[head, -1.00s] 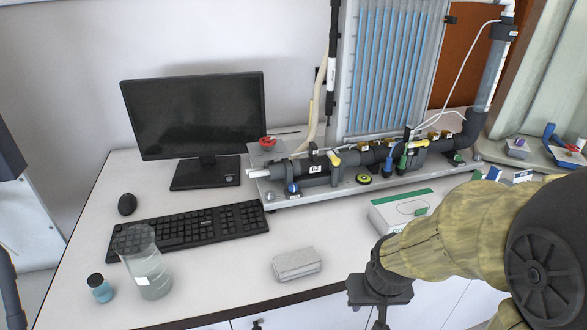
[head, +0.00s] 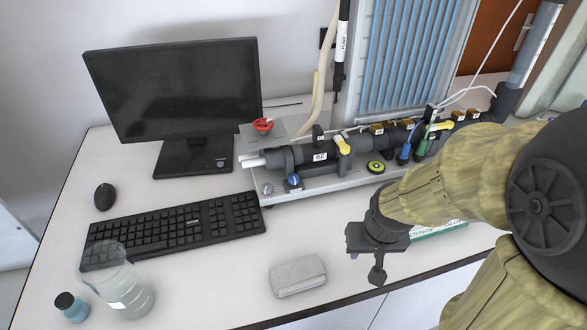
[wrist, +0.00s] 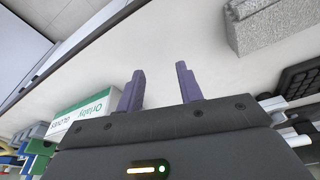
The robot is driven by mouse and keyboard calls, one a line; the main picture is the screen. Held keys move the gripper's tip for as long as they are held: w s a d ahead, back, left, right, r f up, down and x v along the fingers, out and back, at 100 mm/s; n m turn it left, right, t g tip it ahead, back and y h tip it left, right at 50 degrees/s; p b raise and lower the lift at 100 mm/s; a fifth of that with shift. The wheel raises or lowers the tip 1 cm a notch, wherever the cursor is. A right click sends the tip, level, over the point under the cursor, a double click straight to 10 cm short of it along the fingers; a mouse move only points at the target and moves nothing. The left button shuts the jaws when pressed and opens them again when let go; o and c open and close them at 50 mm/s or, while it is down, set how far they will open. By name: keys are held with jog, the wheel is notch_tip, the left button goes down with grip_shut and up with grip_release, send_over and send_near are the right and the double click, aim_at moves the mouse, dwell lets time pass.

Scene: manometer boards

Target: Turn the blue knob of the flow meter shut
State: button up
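A small blue knob (head: 293,180) sits low at the front left end of the pipe board (head: 330,184), near the pipe label 62. I cannot tell for sure that it belongs to the flow meter. Blue and green levers (head: 405,150) stand farther right along the pipe. My gripper (head: 377,272) hangs in front of the board, to the right of and nearer than the blue knob, touching nothing. In the wrist view my gripper (wrist: 160,78) has its two purple fingers apart with nothing between them. The blue knob is not clear in the wrist view.
A grey block (head: 298,276) lies near the table's front edge, left of my gripper. A white and green box (head: 440,230) is partly behind my arm. A keyboard (head: 175,230), a beaker (head: 122,292) and a monitor (head: 180,90) stand left. A red knob (head: 263,125) is behind the blue one.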

jog(key=shift+o, duration=1.1)
jog(key=w+a+r+n+g+p, duration=0.1)
jog(key=w+a+r+p, duration=0.2)
jog(key=w+r+p, duration=0.25)
jog(key=w+a+r+n+p, duration=0.1)
jog(key=w+a+r+p, duration=0.2)
jog(key=w+r+p, duration=0.25)
notch_tip(320, 180, up, 10)
jog(key=n+g+p, duration=0.2)
jog(key=n+p, duration=0.1)
jog(key=p, duration=0.5)
send_over(294, 177)
jog(key=shift+f, duration=0.1)
jog(key=shift+s, duration=0.1)
notch_tip(294, 177, down, 17)
jog(key=p, duration=0.4)
jog(key=shift+f, duration=0.2)
jog(key=shift+c, duration=0.3)
